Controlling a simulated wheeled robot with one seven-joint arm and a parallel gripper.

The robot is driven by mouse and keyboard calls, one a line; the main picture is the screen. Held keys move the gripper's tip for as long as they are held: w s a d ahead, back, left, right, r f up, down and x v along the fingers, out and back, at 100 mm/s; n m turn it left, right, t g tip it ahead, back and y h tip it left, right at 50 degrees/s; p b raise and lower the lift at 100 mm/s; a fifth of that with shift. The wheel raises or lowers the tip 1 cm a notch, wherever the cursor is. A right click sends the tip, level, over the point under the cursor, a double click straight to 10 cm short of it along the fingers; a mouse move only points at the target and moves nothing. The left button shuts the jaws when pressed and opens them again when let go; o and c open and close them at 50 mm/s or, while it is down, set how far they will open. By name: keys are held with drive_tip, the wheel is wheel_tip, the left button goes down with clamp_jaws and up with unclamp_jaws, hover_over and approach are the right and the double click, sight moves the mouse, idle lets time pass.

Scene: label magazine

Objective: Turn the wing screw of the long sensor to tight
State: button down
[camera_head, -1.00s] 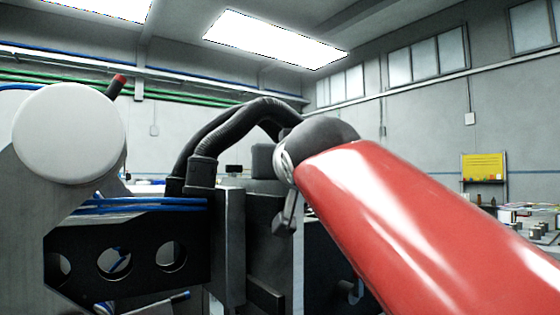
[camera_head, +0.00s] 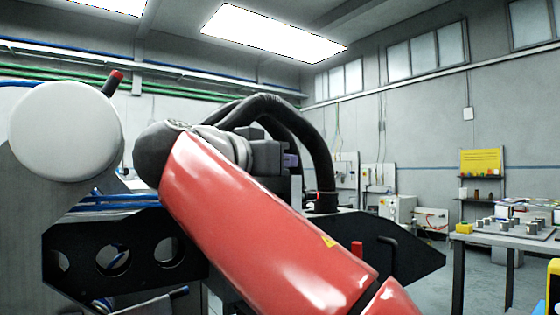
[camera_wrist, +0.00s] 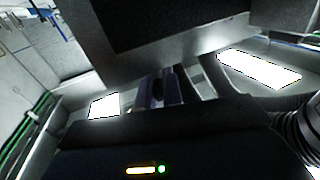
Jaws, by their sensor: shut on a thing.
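In the wrist view my gripper (camera_wrist: 160,88) points up at the underside of a large dark block (camera_wrist: 175,25), with its fingertips close below the block's edge. The fingers are shut on a small dark part (camera_wrist: 158,86), apparently the wing screw; its wings are not clear. I cannot tell whether the block is the long sensor. In the head view my red arm covers the middle, and neither the fingertips nor the wing screw can be made out there.
A black plate with round holes (camera_head: 140,238) and a large white round part (camera_head: 66,130) stand close on the left. A black bracket (camera_head: 405,250) lies behind my arm. A table with metal parts (camera_head: 505,236) and a yellow board (camera_head: 481,161) are on the right. The floor between is clear.

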drive_tip(key=shift+f+m+g+h, duration=0.1)
drive_tip(key=shift+m+g+h, duration=0.8)
drive_tip(key=shift+g+h, duration=0.15)
drive_tip(key=shift+h, duration=0.25)
drive_tip(key=c, duration=1.5)
unclamp_jaws()
drive_tip(key=shift+c, duration=0.2)
drive_tip(key=shift+d+t+y, duration=0.1)
drive_tip(key=shift+t+y, duration=0.25)
drive_tip(key=shift+y, duration=0.05)
